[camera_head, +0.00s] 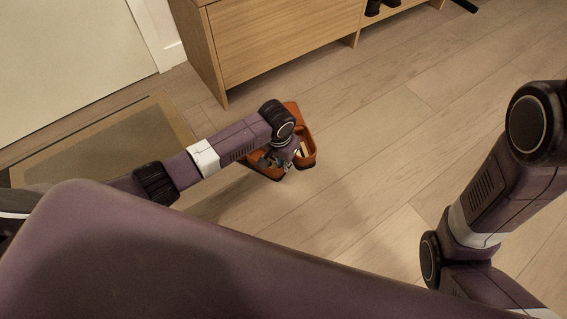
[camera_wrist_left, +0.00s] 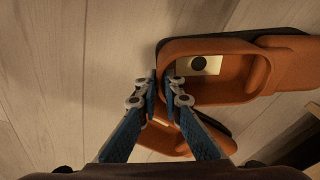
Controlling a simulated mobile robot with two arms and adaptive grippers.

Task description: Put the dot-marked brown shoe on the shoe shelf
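The dot-marked brown shoe (camera_wrist_left: 264,74) is orange-brown with a dark sole. A black dot on a cream patch shows inside its opening. In the head view this shoe (camera_head: 309,158) is on the floor area below the cabinet. My left gripper (camera_wrist_left: 162,84) points down with its fingers close together on the heel-end rim of this shoe; it also shows in the head view (camera_head: 277,163). A second brown shoe (camera_wrist_left: 163,140) lies beside it, partly behind the fingers. The wooden shoe shelf (camera_head: 400,7) is only partly in view at the top. My right gripper is out of view.
A wooden cabinet front (camera_head: 285,40) stands just beyond the shoes. Dark shoes (camera_head: 375,6) sit at the top edge of the view. A mat (camera_head: 110,145) lies at left by a white door. The wooden floor (camera_head: 400,130) to the right is clear.

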